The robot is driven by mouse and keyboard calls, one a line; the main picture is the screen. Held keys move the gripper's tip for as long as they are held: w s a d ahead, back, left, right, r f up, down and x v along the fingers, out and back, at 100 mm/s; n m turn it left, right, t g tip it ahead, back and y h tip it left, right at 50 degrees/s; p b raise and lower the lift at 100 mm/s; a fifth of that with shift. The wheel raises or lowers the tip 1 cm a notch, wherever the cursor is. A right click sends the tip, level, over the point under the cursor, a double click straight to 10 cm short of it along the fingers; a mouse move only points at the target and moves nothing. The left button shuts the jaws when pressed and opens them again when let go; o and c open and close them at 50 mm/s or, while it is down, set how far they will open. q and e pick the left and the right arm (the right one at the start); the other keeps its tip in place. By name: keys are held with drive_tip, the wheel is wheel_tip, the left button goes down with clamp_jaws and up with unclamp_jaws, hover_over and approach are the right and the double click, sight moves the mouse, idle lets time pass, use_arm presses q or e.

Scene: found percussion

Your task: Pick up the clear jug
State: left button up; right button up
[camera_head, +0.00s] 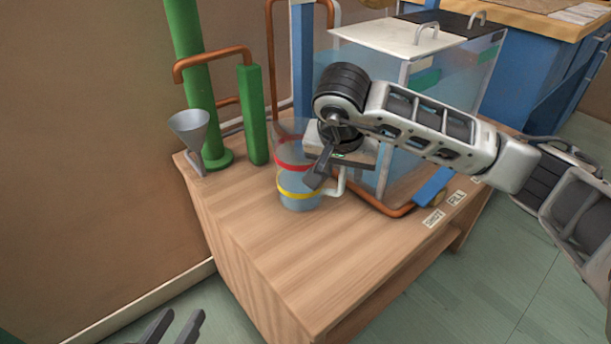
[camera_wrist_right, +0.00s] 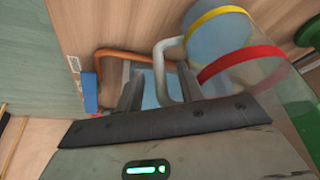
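The clear jug (camera_head: 298,188) stands upright on the wooden cabinet, with a red band, a yellow band and a pale handle (camera_head: 341,184) on its right. In the right wrist view the jug (camera_wrist_right: 222,38) is at the upper right, and its handle (camera_wrist_right: 169,72) reaches between the fingers. My right gripper (camera_head: 318,176) is over the jug's handle side in the head view, hiding part of the jug. Its fingers (camera_wrist_right: 160,70) are apart, around the handle without visibly closing on it. My left gripper (camera_head: 172,328) is open and empty at the bottom left, away from the cabinet.
On the wooden cabinet (camera_head: 260,235), a grey funnel (camera_head: 189,128) and green pipes (camera_head: 252,115) stand left of the jug. A clear tank (camera_head: 460,85) stands behind my right arm. A copper pipe (camera_head: 390,211) and blue lever (camera_head: 432,187) lie to the right. The cabinet's front is clear.

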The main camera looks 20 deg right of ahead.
drive_tip(key=shift+f, duration=0.1)
clamp_jaws()
drive_tip(key=shift+w, duration=0.1)
drive_tip(key=shift+r, duration=0.3)
